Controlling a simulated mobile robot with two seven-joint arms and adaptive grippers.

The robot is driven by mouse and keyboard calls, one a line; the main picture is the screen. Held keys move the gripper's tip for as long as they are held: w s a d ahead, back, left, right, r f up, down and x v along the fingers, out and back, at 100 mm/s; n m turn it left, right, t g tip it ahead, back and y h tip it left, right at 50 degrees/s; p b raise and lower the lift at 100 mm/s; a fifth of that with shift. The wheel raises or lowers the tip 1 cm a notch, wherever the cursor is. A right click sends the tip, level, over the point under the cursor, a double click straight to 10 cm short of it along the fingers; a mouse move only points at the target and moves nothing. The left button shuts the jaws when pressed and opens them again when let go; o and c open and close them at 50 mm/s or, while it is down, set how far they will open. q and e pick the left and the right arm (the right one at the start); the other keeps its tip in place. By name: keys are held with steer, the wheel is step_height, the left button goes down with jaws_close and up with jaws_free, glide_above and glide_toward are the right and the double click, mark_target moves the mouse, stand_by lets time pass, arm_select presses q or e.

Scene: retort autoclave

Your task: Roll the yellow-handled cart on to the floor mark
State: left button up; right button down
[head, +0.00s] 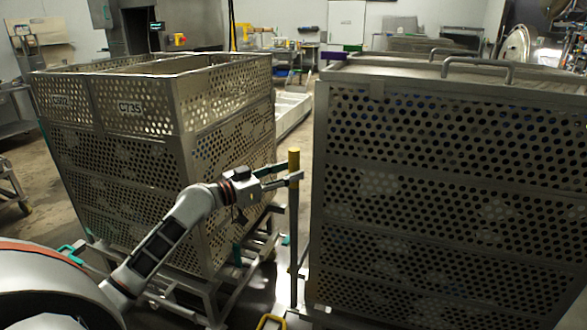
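A tall perforated metal cart (440,210) fills the right side. An upright post with a yellow top (293,160) stands at its left edge and seems to belong to it. A yellow loop (270,321) shows low, at the bottom edge. My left gripper (290,171) is at the post just below the yellow top, one finger in front and one behind or beside it. Whether the fingers press on the post cannot be told. My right gripper is not in view. No floor mark can be made out.
A second perforated cart (150,150) with teal parts stands close on the left, behind my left arm. A narrow strip of floor (305,140) shows between the carts. Low pale rails (290,112) and workbenches lie farther back.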

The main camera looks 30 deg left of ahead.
arm_select(q)
steer(key=shift+x, duration=1.15)
